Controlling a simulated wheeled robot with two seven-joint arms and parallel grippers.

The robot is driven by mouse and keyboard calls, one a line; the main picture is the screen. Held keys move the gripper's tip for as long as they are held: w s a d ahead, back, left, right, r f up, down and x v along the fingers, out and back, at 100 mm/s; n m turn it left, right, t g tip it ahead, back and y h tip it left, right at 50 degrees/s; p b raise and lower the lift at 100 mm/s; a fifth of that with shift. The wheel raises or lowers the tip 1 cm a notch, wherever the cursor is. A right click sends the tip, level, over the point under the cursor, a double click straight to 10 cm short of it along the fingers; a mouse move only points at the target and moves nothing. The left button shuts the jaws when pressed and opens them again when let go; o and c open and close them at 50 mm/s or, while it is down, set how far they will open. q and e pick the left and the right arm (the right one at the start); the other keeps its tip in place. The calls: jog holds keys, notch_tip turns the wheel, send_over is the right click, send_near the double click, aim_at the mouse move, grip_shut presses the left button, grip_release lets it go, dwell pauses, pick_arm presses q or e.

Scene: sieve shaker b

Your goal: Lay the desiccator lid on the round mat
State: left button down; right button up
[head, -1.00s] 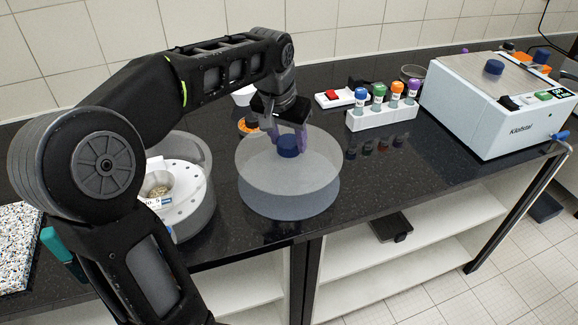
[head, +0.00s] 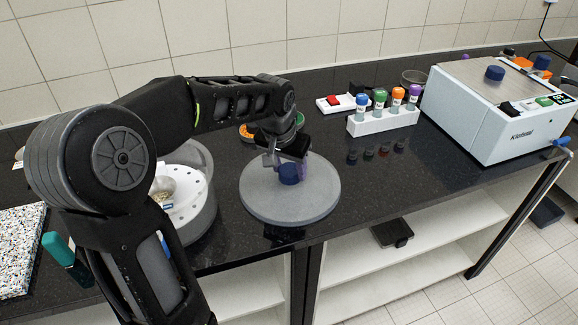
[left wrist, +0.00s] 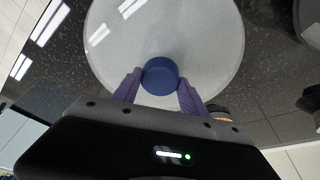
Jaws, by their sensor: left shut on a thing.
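The desiccator lid (head: 262,192) is a wide translucent disc with a dark blue knob (head: 289,175). It lies level over the round grey mat (head: 292,222), and their outlines nearly coincide. No gap shows between them, though exact contact is hard to judge. My left gripper (head: 288,167) has purple fingers and is shut on the knob from above. In the left wrist view the fingers grip both sides of the blue knob (left wrist: 160,76), with the pale lid (left wrist: 195,35) spreading beyond. Most of the mat is covered by the lid. My right gripper is not in view.
The desiccator bowl (head: 205,205) with its white perforated plate stands left of the mat, partly behind my arm. A white rack (head: 383,120) of colour-capped vials and a white machine (head: 500,120) stand to the right. The counter's front edge is close to the mat.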

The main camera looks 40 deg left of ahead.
aim_at(283, 188)
pick_arm(q)
jog(key=shift+f, duration=0.15)
jog(key=c, duration=0.6)
grip_release()
jog(key=v, duration=1.2)
jog(key=shift+r, duration=0.2)
